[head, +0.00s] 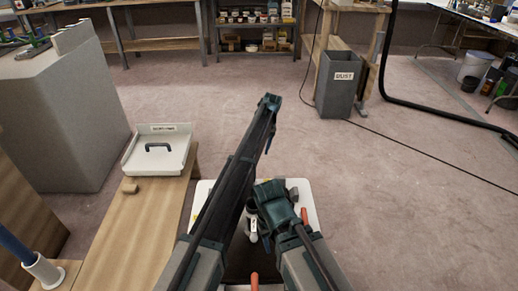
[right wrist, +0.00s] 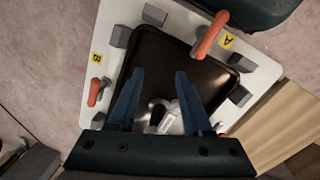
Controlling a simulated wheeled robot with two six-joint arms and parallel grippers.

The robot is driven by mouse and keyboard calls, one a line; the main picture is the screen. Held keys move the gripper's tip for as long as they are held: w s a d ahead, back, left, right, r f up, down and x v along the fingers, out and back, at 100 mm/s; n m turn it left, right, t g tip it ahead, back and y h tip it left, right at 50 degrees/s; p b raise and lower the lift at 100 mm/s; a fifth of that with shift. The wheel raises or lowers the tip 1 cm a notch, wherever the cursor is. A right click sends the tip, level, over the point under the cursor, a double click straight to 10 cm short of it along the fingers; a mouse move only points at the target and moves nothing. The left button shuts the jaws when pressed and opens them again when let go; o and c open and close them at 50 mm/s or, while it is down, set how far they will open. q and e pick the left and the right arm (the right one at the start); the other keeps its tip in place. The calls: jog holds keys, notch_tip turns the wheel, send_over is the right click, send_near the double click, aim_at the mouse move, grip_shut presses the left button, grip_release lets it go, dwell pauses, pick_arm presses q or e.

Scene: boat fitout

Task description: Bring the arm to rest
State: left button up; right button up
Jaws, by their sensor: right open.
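My right gripper (right wrist: 160,72) is open in the right wrist view, its two blue fingers apart with nothing between their tips. It points over a white board (right wrist: 105,55) with a dark recessed panel (right wrist: 178,62). In the head view my right arm covers much of this board (head: 312,205), and the right fingers are hidden. My left arm reaches up through the middle of the head view. A small blue part (head: 269,142) hangs near its far end; I cannot make out the left jaws.
Orange handles (right wrist: 210,36) and grey blocks (right wrist: 154,15) ring the panel. A small labelled white object (right wrist: 170,123) shows beyond the finger bases. A grey dust bin (head: 340,88) stands farther back; open floor lies between.

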pick_arm(q)
jog(key=s+a+m, duration=0.1)
jog(key=s+a, duration=0.2)
jog(key=s, duration=1.2)
jog(key=s+a+m, duration=0.2)
jog(key=s+a, duration=0.1)
jog(key=s, duration=1.2)
jog(key=s+a+m, duration=0.1)
jog(key=s+a, duration=0.2)
jog(key=s, duration=1.2)
notch_tip(320, 180, up, 35)
jog(key=w+h+p, duration=0.1)
jog(key=p, duration=3.4)
jog(key=shift+w, duration=0.2)
pick_arm(e)
notch_tip(320, 180, up, 35)
pick_arm(q)
jog(key=shift+f, duration=0.1)
pick_arm(e)
jog(key=shift+a, duration=0.1)
pick_arm(q)
jog(key=shift+d, duration=0.1)
